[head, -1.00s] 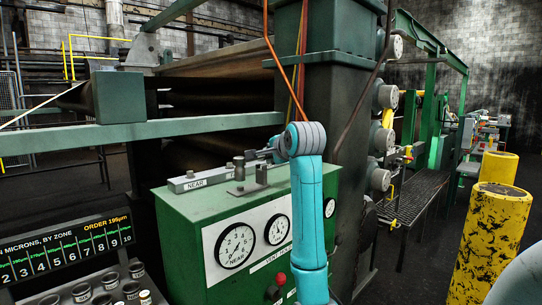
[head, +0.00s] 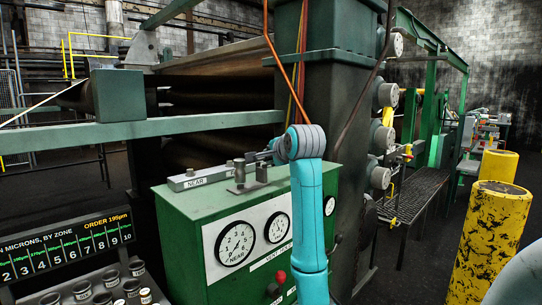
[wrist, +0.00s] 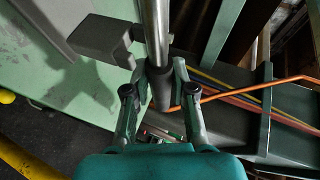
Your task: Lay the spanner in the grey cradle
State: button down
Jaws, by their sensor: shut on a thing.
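My gripper (wrist: 160,82) is shut on the spanner (wrist: 156,28), a shiny metal shaft with a dark sleeve between the fingers. The shaft runs up out of the top of the wrist view, so its far end is hidden there. In the head view, my gripper (head: 272,154) is partly hidden by my blue wrist, at the back right of the green cabinet top. The grey cradle (head: 246,187), a small plate with upright posts, stands on that top, just left of and below the gripper. Whether the spanner touches it I cannot tell.
The green cabinet (head: 188,238) carries dials and a grey bar (head: 194,180) marked NEAR. A dark machine column (head: 335,100) rises close behind my gripper, with orange and yellow lines (head: 300,70) hanging there. A yellow post (head: 492,240) stands at right.

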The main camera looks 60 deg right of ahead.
jog(key=shift+f, duration=0.95)
dwell(0.5)
jog(key=shift+c, duration=1.2)
grip_release()
jog(key=v, duration=0.8)
dwell(0.8)
jog(key=shift+f, duration=0.1)
dwell(0.5)
